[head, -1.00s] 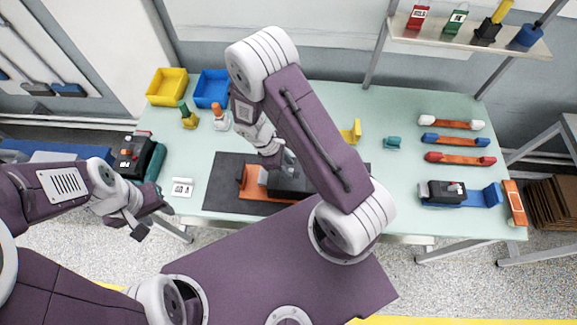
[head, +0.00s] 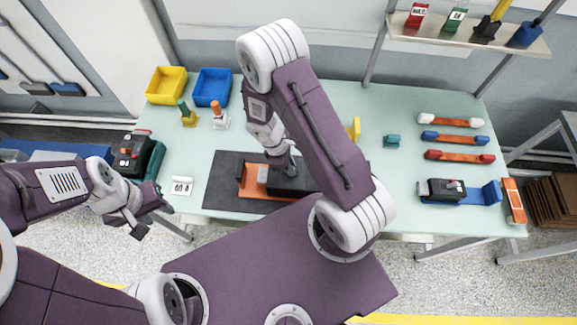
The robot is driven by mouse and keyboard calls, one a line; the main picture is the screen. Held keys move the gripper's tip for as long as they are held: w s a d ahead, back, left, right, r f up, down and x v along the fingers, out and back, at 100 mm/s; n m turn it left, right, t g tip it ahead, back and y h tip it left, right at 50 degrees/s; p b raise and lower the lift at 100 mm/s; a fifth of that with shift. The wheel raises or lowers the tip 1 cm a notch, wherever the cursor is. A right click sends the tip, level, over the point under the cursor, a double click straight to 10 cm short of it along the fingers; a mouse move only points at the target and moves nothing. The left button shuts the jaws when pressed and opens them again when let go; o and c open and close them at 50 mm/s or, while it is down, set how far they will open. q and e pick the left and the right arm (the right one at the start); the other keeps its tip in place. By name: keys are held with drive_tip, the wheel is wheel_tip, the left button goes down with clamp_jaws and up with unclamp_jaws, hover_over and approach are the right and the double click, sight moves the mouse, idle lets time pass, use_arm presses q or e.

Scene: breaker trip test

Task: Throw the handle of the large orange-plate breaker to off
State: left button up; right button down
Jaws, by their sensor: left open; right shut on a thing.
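The large breaker, with an orange plate (head: 252,186) and a black body (head: 290,181), lies on a dark mat in the middle of the table. My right gripper (head: 286,165) is at the black body from above and is shut on the breaker's handle. The handle is mostly hidden by the gripper, so its position cannot be told. My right arm covers the right part of the breaker. My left gripper (head: 153,220) is open and empty, off the table's front left edge.
The dark mat (head: 222,190) surrounds the breaker. A white card (head: 181,186) lies left of it. A yellow bin (head: 166,86) and a blue bin (head: 212,88) stand behind. A smaller breaker on a blue plate (head: 475,194) lies at the right. The table between is mostly clear.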

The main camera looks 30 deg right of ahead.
drive_tip(key=shift+s+d+t+y, duration=0.4)
drive_tip(key=shift+d+t+y, duration=0.2)
drive_tip(key=shift+y, duration=0.4)
drive_tip(key=shift+s+d+f+y, duration=0.1)
drive_tip(key=shift+s+d+y, duration=0.15)
drive_tip(key=shift+y, duration=0.25)
drive_tip(key=shift+s+d+f+t+y+p, duration=0.2)
drive_tip(key=shift+d+t+y+p, duration=0.15)
drive_tip(key=shift+t+y, duration=0.35)
drive_tip(key=shift+w, duration=0.1)
drive_tip(key=shift+a, duration=0.1)
drive_tip(key=c, duration=1.4)
unclamp_jaws()
drive_tip(key=shift+o, duration=0.2)
drive_tip(key=shift+r, duration=0.1)
